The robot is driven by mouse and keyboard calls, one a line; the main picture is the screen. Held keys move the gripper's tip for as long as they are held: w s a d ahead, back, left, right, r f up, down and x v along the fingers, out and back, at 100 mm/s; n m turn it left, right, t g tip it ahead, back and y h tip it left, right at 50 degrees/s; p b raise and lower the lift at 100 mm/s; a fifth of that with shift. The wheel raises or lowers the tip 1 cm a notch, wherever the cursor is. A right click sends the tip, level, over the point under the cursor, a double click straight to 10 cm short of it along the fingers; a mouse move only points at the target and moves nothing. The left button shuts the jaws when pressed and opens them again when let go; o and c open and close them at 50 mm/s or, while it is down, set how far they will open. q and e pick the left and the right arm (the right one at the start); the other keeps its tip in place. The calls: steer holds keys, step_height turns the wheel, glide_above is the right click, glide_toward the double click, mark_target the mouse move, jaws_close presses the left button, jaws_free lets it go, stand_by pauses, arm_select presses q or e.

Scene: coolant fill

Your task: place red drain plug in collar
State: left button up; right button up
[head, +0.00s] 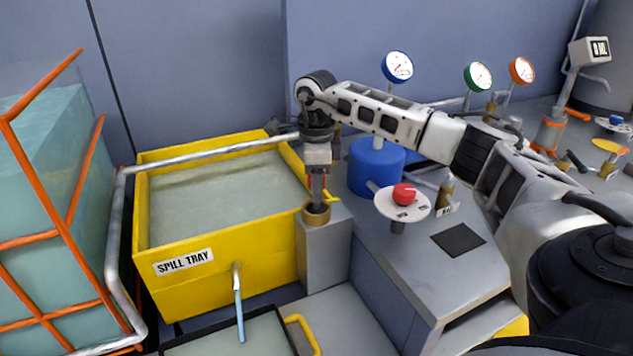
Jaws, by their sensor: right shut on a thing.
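My right gripper (318,183) points straight down over the brass collar (316,213). It is shut on the red drain plug (324,185), of which only a thin red strip shows between and beside the fingers. The collar sits on top of a grey block beside the yellow spill tray. The fingertips are just above or at the collar's mouth. I cannot tell whether the plug's lower end is inside the collar. My left gripper is not in view.
The yellow spill tray (190,284) is left of the collar, with a metal rail along it. A blue tank (375,168) and a red knob (403,194) on a round dial stand to the right. A black tray (266,318) with a yellow handle lies below.

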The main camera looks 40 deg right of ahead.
steer(key=shift+f, duration=0.15)
steer(key=o, duration=0.8)
